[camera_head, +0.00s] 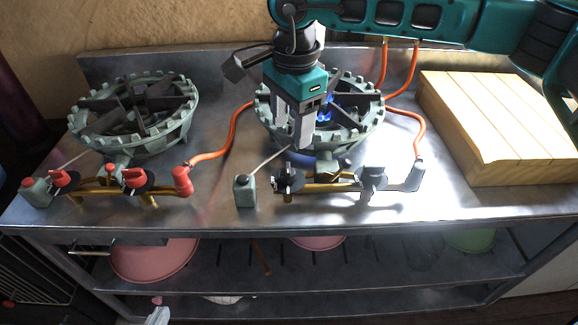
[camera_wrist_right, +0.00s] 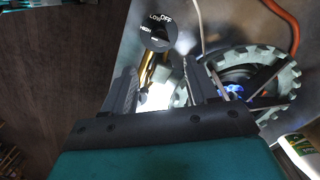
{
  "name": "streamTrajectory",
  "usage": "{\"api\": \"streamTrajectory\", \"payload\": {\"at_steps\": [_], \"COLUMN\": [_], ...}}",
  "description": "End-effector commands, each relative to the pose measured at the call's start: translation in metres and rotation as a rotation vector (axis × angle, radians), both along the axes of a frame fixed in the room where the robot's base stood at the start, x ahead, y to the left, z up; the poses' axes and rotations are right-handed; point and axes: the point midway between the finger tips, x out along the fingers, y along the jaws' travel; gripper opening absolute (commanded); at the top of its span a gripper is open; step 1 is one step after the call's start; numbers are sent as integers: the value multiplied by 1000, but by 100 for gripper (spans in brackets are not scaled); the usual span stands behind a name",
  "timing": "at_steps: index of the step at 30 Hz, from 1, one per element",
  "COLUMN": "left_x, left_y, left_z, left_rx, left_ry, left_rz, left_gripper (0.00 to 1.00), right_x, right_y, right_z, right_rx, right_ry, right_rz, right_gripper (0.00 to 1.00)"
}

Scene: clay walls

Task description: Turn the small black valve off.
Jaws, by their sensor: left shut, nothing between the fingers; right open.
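The small black valve (camera_head: 288,180) is on the brass pipe in front of the right burner (camera_head: 262,118). In the right wrist view its round dial (camera_wrist_right: 158,32) shows OFF, LOW and HIGH, beyond the fingertips. A larger dark valve (camera_head: 372,180) sits to its right on the same pipe. Blue flame burns in that burner. My right gripper (camera_head: 303,130) hangs above the burner's front, apart from the valve. In the right wrist view its fingers (camera_wrist_right: 158,90) are spread with nothing held. My left gripper (camera_head: 157,315) barely shows at the bottom edge, shut and empty, low before the shelf.
A second burner (camera_head: 180,128) with red valves (camera_head: 133,178) stands left. A small igniter box (camera_head: 245,190) sits left of the black valve. Orange hoses (camera_head: 225,140) run behind. A wooden board (camera_head: 500,120) lies right. The steel counter (camera_head: 420,208) is clear in front.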

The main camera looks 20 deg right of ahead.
Motion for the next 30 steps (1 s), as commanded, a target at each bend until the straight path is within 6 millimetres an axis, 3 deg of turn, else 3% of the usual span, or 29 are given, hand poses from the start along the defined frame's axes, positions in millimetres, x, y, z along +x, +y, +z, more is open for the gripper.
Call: {"api": "streamTrajectory", "payload": {"at_steps": [9,15,21,29,30], "left_x": [1,2,2,3,3], "left_y": [-1,-3,-3,-3,-3], "left_z": [-3,-4,-4,-3,-3], "left_rx": [-2,-5,-6,-6,-6], "left_ry": [3,2,0,-1,-1], "left_rz": [-2,-5,-6,-5,-5], "left_gripper": [0,0,0,0,0], "right_x": [2,4,5,5,5], "right_y": [2,2,3,3,3], "right_z": [-69,-98,-109,-109,-109], "right_rx": [1,2,3,3,3], "right_ry": [6,3,3,2,2], "right_rz": [0,0,0,0,0], "right_gripper": [58,58,58,58,54]}}
